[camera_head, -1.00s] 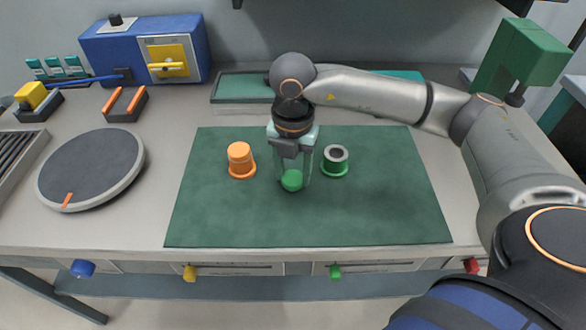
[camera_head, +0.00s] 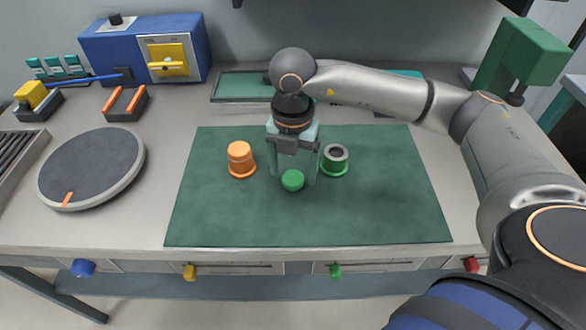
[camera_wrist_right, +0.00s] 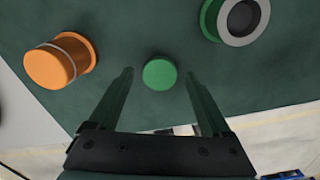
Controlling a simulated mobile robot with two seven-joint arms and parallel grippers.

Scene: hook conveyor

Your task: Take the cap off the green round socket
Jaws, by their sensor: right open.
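The green round socket (camera_head: 335,161) stands on the right part of the green mat, uncovered, showing a grey ring and a dark hole. It also shows at the top right of the right wrist view (camera_wrist_right: 238,18). The green cap (camera_head: 292,181) lies on the mat to the left of the socket, apart from it. My right gripper (camera_head: 294,176) is open over the cap, pointing down. In the right wrist view the cap (camera_wrist_right: 160,74) sits between the spread fingers, with a gap on each side. My left gripper is not in view.
An orange capped socket (camera_head: 241,160) stands on the mat (camera_head: 300,225) left of my right gripper. A grey turntable (camera_head: 91,170) is further left. A blue box (camera_head: 110,46) with a yellow handle stands at the back left. The mat's front part is clear.

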